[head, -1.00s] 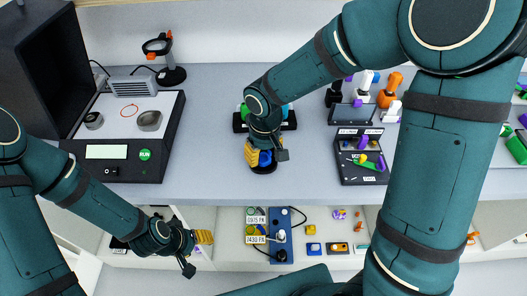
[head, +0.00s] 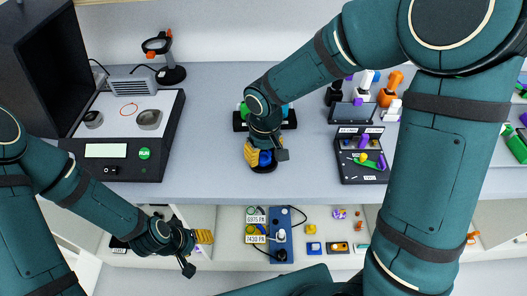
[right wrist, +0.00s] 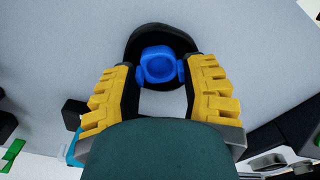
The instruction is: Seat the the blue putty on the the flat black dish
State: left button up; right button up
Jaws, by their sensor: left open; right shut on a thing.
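The blue putty (right wrist: 159,65) shows in the right wrist view between the fingertips of my right gripper (right wrist: 157,72). It also shows in the head view (head: 266,158), partly covered by the gripper. My right gripper (head: 262,157) is shut on the putty. The flat black dish (right wrist: 160,32) is on the grey bench around and under the putty; its rim shows in the head view (head: 263,170). I cannot tell whether the putty touches the dish floor. My left gripper (head: 204,237) is open and empty, in front of the bench edge at lower left.
A black rack (head: 240,121) stands just behind my right gripper. A black-and-white device with a RUN button (head: 144,154) stands at the left. A black organiser (head: 360,172) with small parts stands to the right. Bare bench (head: 210,130) lies between. Several parts lie in the drawer below.

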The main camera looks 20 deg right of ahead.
aim_at(265, 162)
jog(key=shift+f, duration=0.1)
dwell(0.8)
jog(key=o, duration=1.2)
notch_tip(265, 162, up, 12)
jog(key=shift+s, duration=0.3)
